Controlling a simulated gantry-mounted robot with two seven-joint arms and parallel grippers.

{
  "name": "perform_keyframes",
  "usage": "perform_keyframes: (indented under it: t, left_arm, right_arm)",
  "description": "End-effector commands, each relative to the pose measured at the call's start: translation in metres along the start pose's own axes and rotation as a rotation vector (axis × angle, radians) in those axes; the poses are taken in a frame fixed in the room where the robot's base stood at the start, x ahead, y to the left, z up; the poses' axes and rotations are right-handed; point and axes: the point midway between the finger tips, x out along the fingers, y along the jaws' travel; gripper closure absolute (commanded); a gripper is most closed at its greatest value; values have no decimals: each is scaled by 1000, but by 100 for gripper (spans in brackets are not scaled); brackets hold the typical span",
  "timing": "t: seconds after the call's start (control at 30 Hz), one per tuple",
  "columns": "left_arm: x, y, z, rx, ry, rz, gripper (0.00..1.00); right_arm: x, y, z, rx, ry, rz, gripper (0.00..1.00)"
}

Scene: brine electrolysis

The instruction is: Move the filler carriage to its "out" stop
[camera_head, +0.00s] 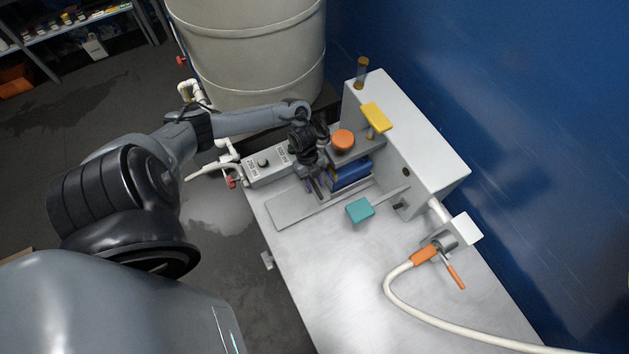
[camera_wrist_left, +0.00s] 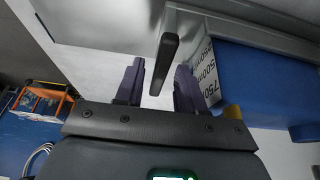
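The filler carriage appears to be the grey slide piece with a blue body (camera_head: 351,177) beside the white machine, on a long flat grey rail plate (camera_head: 285,212). I cannot make out its exact outline. My left gripper (camera_head: 318,187) is at the left end of the blue body, pointing down. In the left wrist view, its two purple fingers (camera_wrist_left: 160,72) are apart, with a dark upright handle (camera_wrist_left: 168,50) between them. Gaps show on both sides of the handle. The blue body with printed ml marks (camera_wrist_left: 250,85) is to the right. My right gripper is not in view.
An orange knob (camera_head: 343,138), a yellow paddle (camera_head: 376,117) and a teal paddle (camera_head: 360,208) stand close by. A white hose (camera_head: 400,305) crosses the bench's right; the front bench top (camera_head: 335,285) is clear.

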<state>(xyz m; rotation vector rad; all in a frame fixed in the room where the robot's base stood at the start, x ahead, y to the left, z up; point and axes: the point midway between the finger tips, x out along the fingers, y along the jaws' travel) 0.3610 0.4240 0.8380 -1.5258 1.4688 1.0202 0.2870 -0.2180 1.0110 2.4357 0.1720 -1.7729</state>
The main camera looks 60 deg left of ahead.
Motion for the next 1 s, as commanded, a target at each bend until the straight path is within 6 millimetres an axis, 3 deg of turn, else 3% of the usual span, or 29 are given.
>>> perform_keyframes:
  t: [0.37, 0.63, 1.0]
  left_arm:
    - [5, 0, 0, 2, -1, 0, 62]
    - [5, 0, 1, 2, -1, 0, 100]
    - [6, 0, 1, 2, -3, 0, 100]
  right_arm:
    - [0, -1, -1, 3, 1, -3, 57]
    - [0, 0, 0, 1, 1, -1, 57]
    - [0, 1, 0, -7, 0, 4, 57]
